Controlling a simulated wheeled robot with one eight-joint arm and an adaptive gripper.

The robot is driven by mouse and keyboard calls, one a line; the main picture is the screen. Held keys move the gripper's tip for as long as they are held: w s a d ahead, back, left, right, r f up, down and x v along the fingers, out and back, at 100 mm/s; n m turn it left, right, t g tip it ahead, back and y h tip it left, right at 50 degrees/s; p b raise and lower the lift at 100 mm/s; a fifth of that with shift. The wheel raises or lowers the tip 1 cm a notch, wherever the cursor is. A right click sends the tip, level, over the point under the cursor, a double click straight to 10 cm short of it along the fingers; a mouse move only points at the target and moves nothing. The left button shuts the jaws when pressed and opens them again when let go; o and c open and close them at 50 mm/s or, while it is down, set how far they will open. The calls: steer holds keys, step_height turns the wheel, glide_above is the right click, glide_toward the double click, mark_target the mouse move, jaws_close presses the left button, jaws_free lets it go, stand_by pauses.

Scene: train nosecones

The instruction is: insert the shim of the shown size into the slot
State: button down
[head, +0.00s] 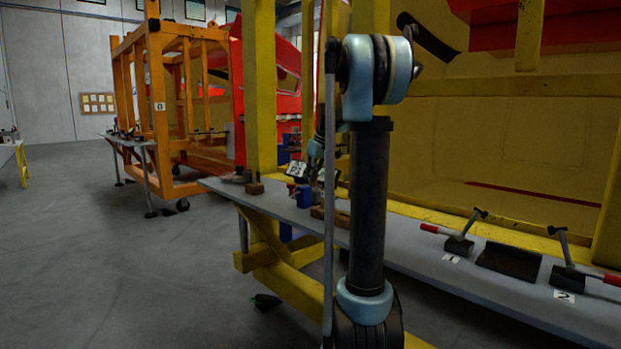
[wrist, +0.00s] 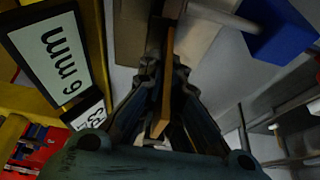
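My gripper (wrist: 165,75) points at the bench in the wrist view, its dark fingers close together. A thin orange-brown shim (wrist: 162,105) stands between the fingers and appears held. Its far end reaches toward a dark narrow gap (wrist: 157,38) between a tan block (wrist: 130,35) and a paler block (wrist: 198,38). I cannot tell whether the shim's end is inside the gap. A tilted sign (wrist: 50,60), its text turned, appears to read 6 mm. In the head view the sign (head: 296,169) is small, and my arm mostly hides the gripper.
A blue block (wrist: 282,30) is close to the right of the blocks. The grey bench (head: 400,250) carries brown wooden pieces (head: 254,188) and red-handled clamps (head: 458,244). A yellow frame (head: 263,90) stands beside the bench. Open floor (head: 110,250) lies at left.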

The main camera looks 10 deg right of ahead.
steer(key=shift+f, duration=0.85)
steer(key=shift+r, duration=0.25)
steer(key=shift+r, duration=0.55)
steer(key=shift+f, duration=0.75)
stand_by(1.3)
steer(key=c, duration=1.7)
jaws_free()
steer(key=v, duration=1.2)
